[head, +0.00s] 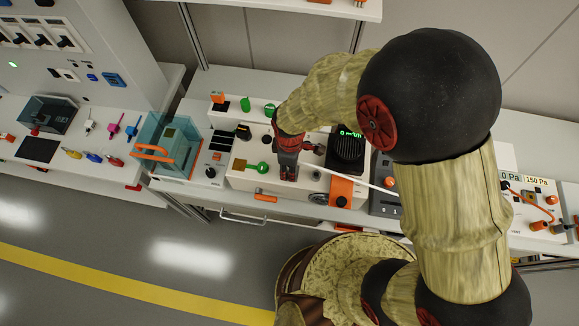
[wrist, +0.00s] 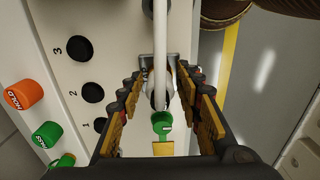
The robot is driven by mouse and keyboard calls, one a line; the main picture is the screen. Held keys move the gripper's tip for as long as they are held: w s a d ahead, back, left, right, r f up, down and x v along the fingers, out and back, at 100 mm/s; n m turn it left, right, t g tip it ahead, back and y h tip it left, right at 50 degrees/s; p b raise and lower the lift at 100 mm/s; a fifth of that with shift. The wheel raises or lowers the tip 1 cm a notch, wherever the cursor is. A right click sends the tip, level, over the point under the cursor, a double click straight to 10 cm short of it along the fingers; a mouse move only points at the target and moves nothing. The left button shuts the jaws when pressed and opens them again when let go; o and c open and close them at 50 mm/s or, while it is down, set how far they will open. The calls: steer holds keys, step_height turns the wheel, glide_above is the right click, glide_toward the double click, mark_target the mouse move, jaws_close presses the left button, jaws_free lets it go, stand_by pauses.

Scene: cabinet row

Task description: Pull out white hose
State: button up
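The white hose (wrist: 160,45) runs down from the top of the wrist view to a pale round fitting near a metal bracket. In the head view the hose (head: 355,180) stretches to the right from near my gripper (head: 288,172) and passes behind my arm. My gripper (wrist: 165,80) is open in the wrist view, with one finger on each side of the hose and its fitting. Gaps show between the finger pads and the hose. I cannot tell whether the hose end is seated.
A green knob (wrist: 162,124) sits just beyond the fitting. Black buttons (wrist: 92,92) and orange and green buttons (wrist: 46,134) lie to the left. An orange strap (head: 341,190) is on the panel front.

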jaws_close()
steer(key=shift+r, duration=0.15)
stand_by(0.5)
steer(key=shift+r+p, duration=2.2)
steer(key=shift+r, duration=0.7)
